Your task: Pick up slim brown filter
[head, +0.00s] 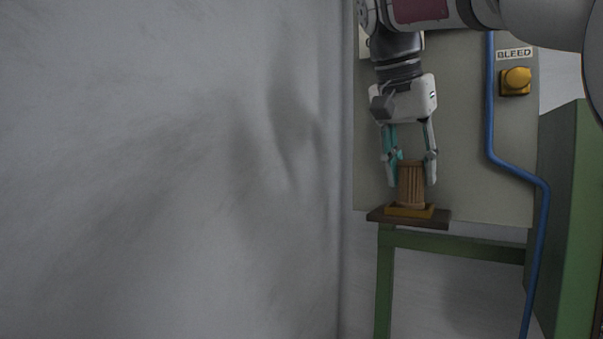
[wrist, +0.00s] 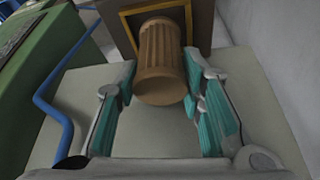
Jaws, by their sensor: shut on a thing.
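The slim brown filter (head: 411,186) is a ribbed brown cylinder standing upright in the head view, at a shallow yellow-edged tray (head: 398,211) on a small shelf. My gripper (head: 411,170) points down over it, with one finger on each side, and is shut on the filter. In the wrist view the filter (wrist: 160,62) lies between the two teal-padded fingers of my gripper (wrist: 160,92). Its base is near the tray's frame (wrist: 127,22). I cannot tell whether the base still touches the tray.
The dark shelf top (head: 376,215) rests on a green frame (head: 384,280). A blue pipe (head: 490,100) runs down the panel on the right, beside a yellow knob (head: 516,80) labelled BLEED. A green cabinet (head: 565,210) stands at right. A bare grey wall (head: 170,170) fills the left.

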